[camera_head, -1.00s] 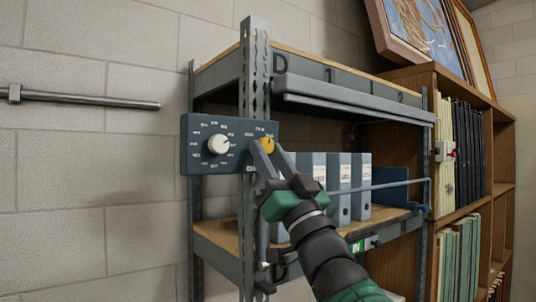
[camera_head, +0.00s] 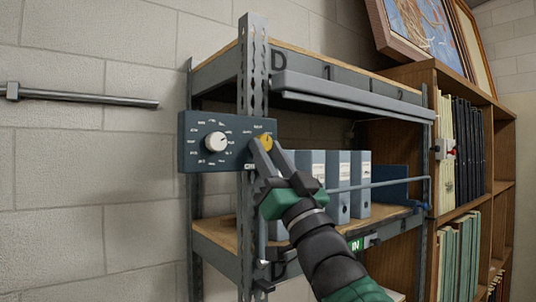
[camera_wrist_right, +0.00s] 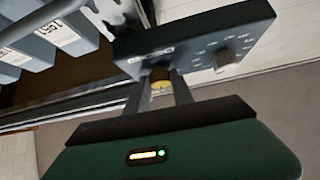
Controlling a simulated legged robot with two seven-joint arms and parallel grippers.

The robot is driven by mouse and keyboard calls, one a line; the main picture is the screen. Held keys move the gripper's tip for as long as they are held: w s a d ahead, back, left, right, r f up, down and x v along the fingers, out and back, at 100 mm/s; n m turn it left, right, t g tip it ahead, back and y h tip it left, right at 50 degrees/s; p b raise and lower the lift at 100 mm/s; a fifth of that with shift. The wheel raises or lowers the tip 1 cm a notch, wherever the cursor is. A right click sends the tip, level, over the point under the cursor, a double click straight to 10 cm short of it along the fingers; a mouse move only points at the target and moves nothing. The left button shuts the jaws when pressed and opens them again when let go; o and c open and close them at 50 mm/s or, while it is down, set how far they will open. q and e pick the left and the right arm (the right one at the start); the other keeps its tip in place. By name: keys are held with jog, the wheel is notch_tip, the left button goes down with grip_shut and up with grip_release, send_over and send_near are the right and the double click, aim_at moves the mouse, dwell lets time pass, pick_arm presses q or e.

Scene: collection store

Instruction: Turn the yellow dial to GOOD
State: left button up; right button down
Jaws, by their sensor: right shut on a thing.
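The yellow dial (camera_head: 265,142) sits at the right end of a dark blue control panel (camera_head: 190,160), which is fixed at the shelf's front post. My right gripper (camera_head: 262,150) reaches up from below and is shut on the yellow dial. In the right wrist view the yellow dial (camera_wrist_right: 160,84) lies between the two fingertips (camera_wrist_right: 160,90). The fingers hide part of the dial and the lettering around it, so I cannot read its setting. My left gripper does not show in any view.
A white knob (camera_head: 216,142) is on the same panel, left of the yellow dial. The grey metal shelf (camera_head: 340,85) holds several grey binders (camera_head: 338,187) behind my gripper. A metal bar (camera_head: 90,98) runs along the wall at left. A wooden bookcase (camera_head: 430,85) stands at right.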

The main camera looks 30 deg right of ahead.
dwell(0.6)
jog(key=c, duration=1.4)
grip_release()
jog(key=shift+c, duration=0.2)
jog(key=o, duration=0.3)
jog(key=b+v, duration=1.6)
jog(key=b, duration=0.5)
jog(key=shift+s+d+f+b, duration=0.15)
jog(key=shift+s+f+b, duration=0.1)
jog(key=shift+f+b, duration=0.1)
